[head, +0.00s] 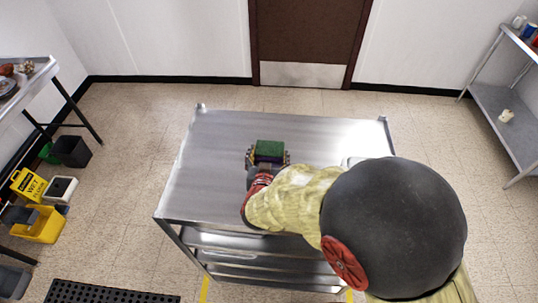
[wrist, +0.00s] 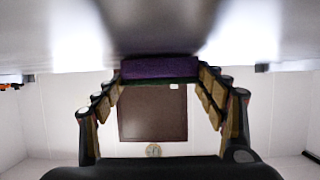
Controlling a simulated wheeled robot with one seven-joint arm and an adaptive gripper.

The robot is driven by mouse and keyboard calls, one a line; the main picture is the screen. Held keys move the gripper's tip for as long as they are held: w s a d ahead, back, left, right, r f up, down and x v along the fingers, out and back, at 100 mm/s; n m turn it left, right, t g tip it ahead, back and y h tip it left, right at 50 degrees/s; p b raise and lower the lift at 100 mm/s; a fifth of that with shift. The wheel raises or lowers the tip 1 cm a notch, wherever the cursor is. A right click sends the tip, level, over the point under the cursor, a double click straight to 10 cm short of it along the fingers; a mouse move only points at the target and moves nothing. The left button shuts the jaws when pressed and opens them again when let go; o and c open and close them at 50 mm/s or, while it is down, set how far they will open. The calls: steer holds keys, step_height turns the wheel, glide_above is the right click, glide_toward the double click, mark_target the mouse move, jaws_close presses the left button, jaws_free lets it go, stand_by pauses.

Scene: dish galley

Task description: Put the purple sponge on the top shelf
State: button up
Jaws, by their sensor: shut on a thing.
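The sponge (head: 270,148) shows a green top face and a dark purple edge in the head view. Its purple side (wrist: 160,68) spans the space between the fingertips in the wrist view. My gripper (head: 268,156) is shut on it, with one finger at each end; the gripper also shows in the wrist view (wrist: 162,75). The sponge is over the steel top shelf (head: 225,135), near its middle. In the wrist view the shelf surface (wrist: 60,30) lies very close to the sponge; I cannot tell whether they touch. My arm hides the shelf's right front part.
Lower shelves (head: 240,257) sit beneath. A yellow mop bucket (head: 42,226) and wet-floor sign (head: 28,185) stand at left. The top shelf's left and back areas are clear.

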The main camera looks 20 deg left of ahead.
steer(key=shift+f, duration=0.1)
steer(key=shift+o, duration=1.3)
steer(key=shift+f, duration=0.1)
steer(key=o, duration=0.4)
steer(key=shift+o, duration=0.2)
steer(key=shift+s+r, duration=0.2)
steer(key=shift+r, duration=0.15)
steer(key=p+v, duration=0.1)
steer(key=v, duration=1)
steer(key=shift+s+r, duration=0.15)
steer(key=shift+s, duration=0.05)
steer(key=shift+d, duration=0.1)
